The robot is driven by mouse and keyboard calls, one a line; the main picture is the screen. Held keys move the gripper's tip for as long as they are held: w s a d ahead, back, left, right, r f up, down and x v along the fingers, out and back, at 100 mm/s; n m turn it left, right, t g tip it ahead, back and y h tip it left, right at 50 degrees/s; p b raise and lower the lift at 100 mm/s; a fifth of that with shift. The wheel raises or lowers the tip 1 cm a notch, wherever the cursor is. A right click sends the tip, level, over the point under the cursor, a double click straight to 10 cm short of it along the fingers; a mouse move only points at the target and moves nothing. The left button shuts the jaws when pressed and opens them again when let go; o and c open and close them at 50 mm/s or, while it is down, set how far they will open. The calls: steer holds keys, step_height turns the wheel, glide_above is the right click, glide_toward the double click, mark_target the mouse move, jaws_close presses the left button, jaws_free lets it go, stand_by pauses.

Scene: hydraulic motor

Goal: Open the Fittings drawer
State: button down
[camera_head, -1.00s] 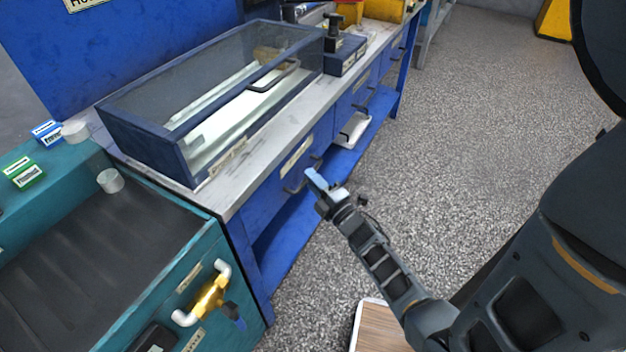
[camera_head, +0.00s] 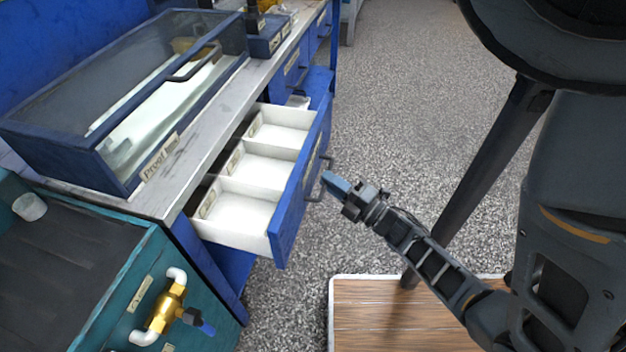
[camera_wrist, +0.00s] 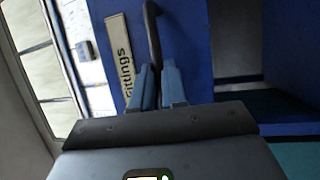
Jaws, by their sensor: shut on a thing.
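The Fittings drawer (camera_head: 287,215) is pulled out of the blue workbench, showing a white inside split into several compartments, with no loose parts seen in them. Its blue front carries a dark bar handle (camera_head: 316,185). In the wrist view the label reading "ittings" (camera_wrist: 120,58) shows on the drawer front, beside the handle (camera_wrist: 152,35). My gripper (camera_head: 330,181) is at the handle, and its blue fingers (camera_wrist: 158,88) are shut on the handle's near end.
A glass-topped case (camera_head: 130,100) stands on the workbench top (camera_head: 205,125). A teal cabinet (camera_head: 110,300) with a brass valve (camera_head: 167,308) is at the lower left. A wood-topped surface (camera_head: 400,318) is at the bottom.

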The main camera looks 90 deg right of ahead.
steer(key=shift+s+a, duration=0.1)
steer(key=shift+s, duration=0.2)
steer(key=c, duration=1.2)
jaws_free()
steer(key=shift+o, duration=0.2)
steer(key=b+v, duration=0.1)
steer(key=v, duration=0.6)
steer(key=shift+s+a, duration=0.25)
steer(key=shift+s, duration=0.05)
steer(key=w+a+r+m+y+p, duration=0.2)
steer(key=w+a+r+m+y, duration=0.3)
steer(key=a+r, duration=0.7)
steer(key=w+a+r+m+g+y+p, duration=0.1)
steer(key=w+a+r+m+y+p, duration=0.2)
steer(key=a+r, duration=0.9)
steer(key=w+a+m+y, duration=0.1)
steer(key=w+y, duration=0.1)
steer(key=y, duration=0.1)
steer(key=shift+a+r+m+y, duration=0.3)
steer(key=shift+r+m+y, duration=0.05)
steer(key=shift+m+y, duration=0.05)
